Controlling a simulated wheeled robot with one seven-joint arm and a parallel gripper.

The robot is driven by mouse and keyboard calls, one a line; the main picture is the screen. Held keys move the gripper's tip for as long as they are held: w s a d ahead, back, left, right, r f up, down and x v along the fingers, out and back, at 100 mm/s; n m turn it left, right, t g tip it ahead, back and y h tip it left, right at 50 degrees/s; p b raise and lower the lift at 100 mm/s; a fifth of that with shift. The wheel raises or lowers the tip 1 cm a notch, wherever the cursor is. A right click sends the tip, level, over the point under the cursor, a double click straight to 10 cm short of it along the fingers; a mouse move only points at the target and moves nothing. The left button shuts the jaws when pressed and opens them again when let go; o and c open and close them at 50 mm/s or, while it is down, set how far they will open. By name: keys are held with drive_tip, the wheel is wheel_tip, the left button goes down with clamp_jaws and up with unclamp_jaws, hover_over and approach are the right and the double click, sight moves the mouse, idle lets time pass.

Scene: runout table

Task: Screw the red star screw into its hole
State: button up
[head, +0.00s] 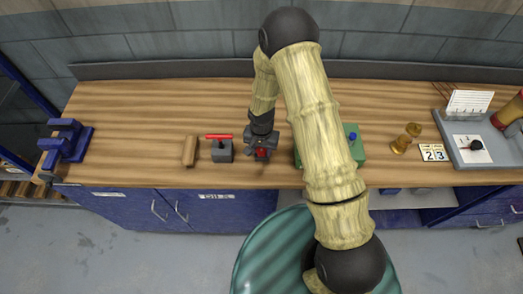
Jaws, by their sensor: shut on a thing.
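My gripper (262,149) points down over the front part of the wooden worktop, left of my arm. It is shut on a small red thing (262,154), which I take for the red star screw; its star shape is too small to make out. The jaws hide much of it, and I cannot tell whether its lower end touches anything. A green block (356,152) with a blue knob on top (352,136) stands right of the gripper, partly hidden behind my arm. No hole for the screw can be made out.
Close left of my gripper stand a grey block (221,154) with a red bar (218,136) and a wooden block (190,151). A blue vise (66,142) is at the left end. Right are a brass piece (405,139), number blocks (433,152) and a grey tray (460,157).

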sight(261, 150)
drive_tip(key=shift+r, duration=0.1)
drive_tip(key=shift+w+r+b, duration=0.1)
drive_tip(key=shift+r+b, duration=0.2)
drive_tip(key=shift+r, duration=0.2)
wheel_tip(261, 150, up, 8)
drive_tip(key=shift+f+b, duration=0.25)
drive_tip(key=shift+b, duration=0.95)
drive_tip(key=shift+s+r, duration=0.2)
drive_tip(key=shift+r, duration=0.5)
drive_tip(key=shift+w, duration=0.1)
